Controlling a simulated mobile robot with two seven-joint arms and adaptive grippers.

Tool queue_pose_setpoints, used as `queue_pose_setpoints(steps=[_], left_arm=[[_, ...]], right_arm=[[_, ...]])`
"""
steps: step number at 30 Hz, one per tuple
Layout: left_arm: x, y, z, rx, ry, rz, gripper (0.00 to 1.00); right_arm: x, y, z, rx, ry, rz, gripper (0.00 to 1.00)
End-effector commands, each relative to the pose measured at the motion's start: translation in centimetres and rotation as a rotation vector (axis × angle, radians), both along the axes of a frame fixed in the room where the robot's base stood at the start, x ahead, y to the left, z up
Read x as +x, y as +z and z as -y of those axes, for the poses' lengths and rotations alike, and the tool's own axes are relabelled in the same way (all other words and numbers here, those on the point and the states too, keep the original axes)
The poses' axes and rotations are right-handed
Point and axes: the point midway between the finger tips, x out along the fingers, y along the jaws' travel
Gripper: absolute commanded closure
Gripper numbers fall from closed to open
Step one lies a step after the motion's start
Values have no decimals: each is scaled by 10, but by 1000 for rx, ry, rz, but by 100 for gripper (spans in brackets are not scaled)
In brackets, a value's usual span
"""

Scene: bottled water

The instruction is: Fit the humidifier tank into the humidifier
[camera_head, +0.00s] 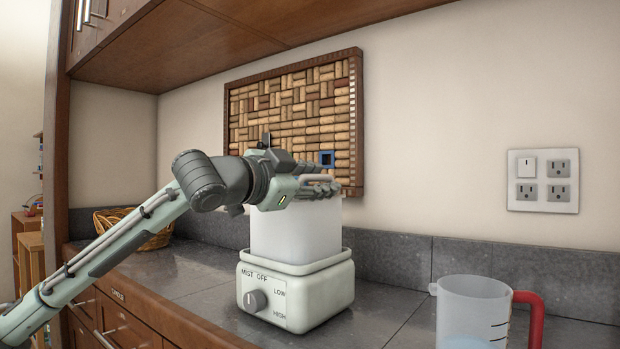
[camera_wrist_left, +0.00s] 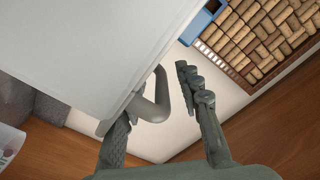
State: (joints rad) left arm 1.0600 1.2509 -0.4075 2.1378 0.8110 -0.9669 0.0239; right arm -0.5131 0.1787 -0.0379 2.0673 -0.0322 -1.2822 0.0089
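The humidifier tank (camera_head: 295,235), a pale translucent box, stands upright in the rim at the top of the humidifier base (camera_head: 322,302). How deep it sits is hard to tell. The white base has a grey dial marked MIST, OFF, LOW and HIGH. My left gripper (camera_head: 325,190) is at the top of the tank and hides its upper edge. In the left wrist view, the tank (camera_wrist_left: 85,45) fills the upper left, with a grey handle (camera_wrist_left: 158,102) on it. My left gripper's fingers (camera_wrist_left: 155,110) are apart, with the handle between them. My right gripper is out of view.
A clear measuring jug (camera_head: 472,312) with a red handle stands at the front right. A wicker basket (camera_head: 150,238) is at the back left. A cork board (camera_head: 300,110) and an outlet plate (camera_head: 543,181) are on the wall. Bare countertop (camera_head: 385,310) lies right of the base.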

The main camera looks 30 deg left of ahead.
Motion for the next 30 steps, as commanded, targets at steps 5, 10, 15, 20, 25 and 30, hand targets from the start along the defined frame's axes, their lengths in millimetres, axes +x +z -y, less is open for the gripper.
queue_pose_setpoints(steps=[5,10,15,20,25,30], left_arm=[[-19,0,-3,5,4,0,65],[-48,0,-6,11,6,0,65],[-65,1,-10,9,8,4,65],[-81,4,-9,13,5,7,65],[-97,3,-12,7,6,6,65],[-113,3,-12,6,3,8,65]], right_arm=[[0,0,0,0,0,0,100],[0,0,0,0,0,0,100],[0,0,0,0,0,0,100],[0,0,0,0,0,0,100],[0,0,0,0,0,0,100],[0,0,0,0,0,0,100]])
